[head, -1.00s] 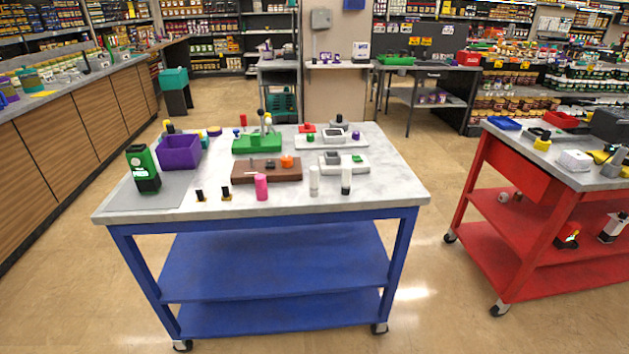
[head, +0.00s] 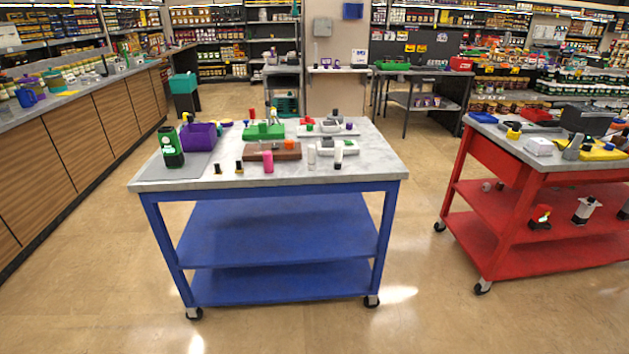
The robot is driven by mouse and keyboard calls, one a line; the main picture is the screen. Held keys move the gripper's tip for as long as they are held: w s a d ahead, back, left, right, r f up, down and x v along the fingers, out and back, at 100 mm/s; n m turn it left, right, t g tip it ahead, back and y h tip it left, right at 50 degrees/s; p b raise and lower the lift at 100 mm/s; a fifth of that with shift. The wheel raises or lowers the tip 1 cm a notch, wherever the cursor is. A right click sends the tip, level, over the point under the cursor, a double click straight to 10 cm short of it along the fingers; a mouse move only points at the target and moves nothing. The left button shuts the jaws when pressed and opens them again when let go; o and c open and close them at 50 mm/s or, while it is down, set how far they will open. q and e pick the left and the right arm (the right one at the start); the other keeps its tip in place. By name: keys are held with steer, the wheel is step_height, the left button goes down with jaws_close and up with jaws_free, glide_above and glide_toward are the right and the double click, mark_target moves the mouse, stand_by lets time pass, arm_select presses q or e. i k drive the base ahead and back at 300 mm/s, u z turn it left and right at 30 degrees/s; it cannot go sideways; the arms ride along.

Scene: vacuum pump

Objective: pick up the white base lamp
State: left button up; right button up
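I cannot tell for sure which thing is the white base lamp. Small white pieces stand on the blue table (head: 365,183): a white cylinder (head: 311,157) and a white-and-black cylinder (head: 338,154) at its front edge, and a white-grey block (head: 340,147) behind them. On the red cart's (head: 476,210) lower shelf stands a white upright piece with a dark base (head: 586,210). Neither of my grippers is in view.
A purple bin (head: 201,137), a green-black device (head: 171,147) and a pink cylinder (head: 268,162) are on the blue table.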

mark_target(312, 147)
steer(key=k, duration=0.55)
steer(key=z, duration=0.9)
steer(key=i, duration=0.7)
steer(key=z, duration=0.85)
steer(key=i, duration=1.65)
steer(key=u, duration=1.2)
steer(key=i, duration=0.45)
steer(key=u, duration=0.5)
